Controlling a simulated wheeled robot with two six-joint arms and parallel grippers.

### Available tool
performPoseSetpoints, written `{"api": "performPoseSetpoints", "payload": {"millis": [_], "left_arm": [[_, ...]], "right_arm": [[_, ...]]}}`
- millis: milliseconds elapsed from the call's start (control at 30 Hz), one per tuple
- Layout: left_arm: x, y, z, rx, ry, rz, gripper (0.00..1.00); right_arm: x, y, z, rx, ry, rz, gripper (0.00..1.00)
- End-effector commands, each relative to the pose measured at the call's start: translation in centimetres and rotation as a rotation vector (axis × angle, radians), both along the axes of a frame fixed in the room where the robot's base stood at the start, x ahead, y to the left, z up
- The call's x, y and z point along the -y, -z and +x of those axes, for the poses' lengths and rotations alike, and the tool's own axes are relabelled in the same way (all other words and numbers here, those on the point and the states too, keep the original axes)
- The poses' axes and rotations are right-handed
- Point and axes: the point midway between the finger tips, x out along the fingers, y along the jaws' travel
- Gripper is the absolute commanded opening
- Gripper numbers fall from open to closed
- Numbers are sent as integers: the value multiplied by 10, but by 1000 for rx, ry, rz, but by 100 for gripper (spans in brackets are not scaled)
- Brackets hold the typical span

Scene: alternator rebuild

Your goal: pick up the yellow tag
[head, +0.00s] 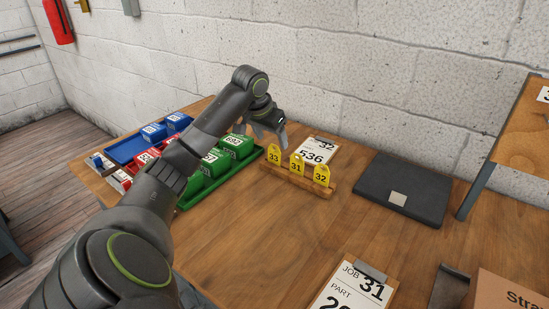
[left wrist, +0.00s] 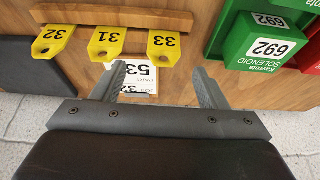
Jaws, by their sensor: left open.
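Three yellow tags stand in a row in a wooden rack (head: 296,182), marked 33 (head: 274,154), 31 (head: 297,165) and 32 (head: 322,176). In the left wrist view the tags 32 (left wrist: 50,40), 31 (left wrist: 107,43) and 33 (left wrist: 163,46) show upside down, with the rack (left wrist: 115,16) above them. My left gripper (head: 270,138) is open and empty, behind and above the left end of the rack, closest to tag 33. Its open fingers (left wrist: 160,68) lie below tag 33 in the wrist view, apart from it. My right gripper is not in view.
A clipboard (head: 318,151) reading 536 lies behind the rack. Green bins (head: 236,146) stand left of it, with red and blue bins (head: 153,133) beyond. Another clipboard (head: 352,289) and a cardboard box (head: 505,292) are at the front.

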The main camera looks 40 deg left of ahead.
Motion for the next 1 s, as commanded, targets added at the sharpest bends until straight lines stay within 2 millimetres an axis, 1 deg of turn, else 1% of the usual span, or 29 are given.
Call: {"api": "performPoseSetpoints", "payload": {"millis": [33,100,267,500,600,867,933,1000], "left_arm": [[0,7,3,-2,-1,-4,67],[0,13,6,0,-1,-1,67],[-1,21,8,-1,0,-1,67],[-7,54,19,-1,-1,-3,67],[-7,63,23,0,-1,-1,67],[-8,66,24,1,0,1,67],[-8,66,24,1,0,1,61],[-8,66,24,1,0,1,52]], "right_arm": [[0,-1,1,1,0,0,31],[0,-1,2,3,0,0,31],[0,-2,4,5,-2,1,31],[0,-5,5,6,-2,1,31],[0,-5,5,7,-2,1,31],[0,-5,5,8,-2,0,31],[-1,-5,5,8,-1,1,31],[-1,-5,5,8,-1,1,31]]}}
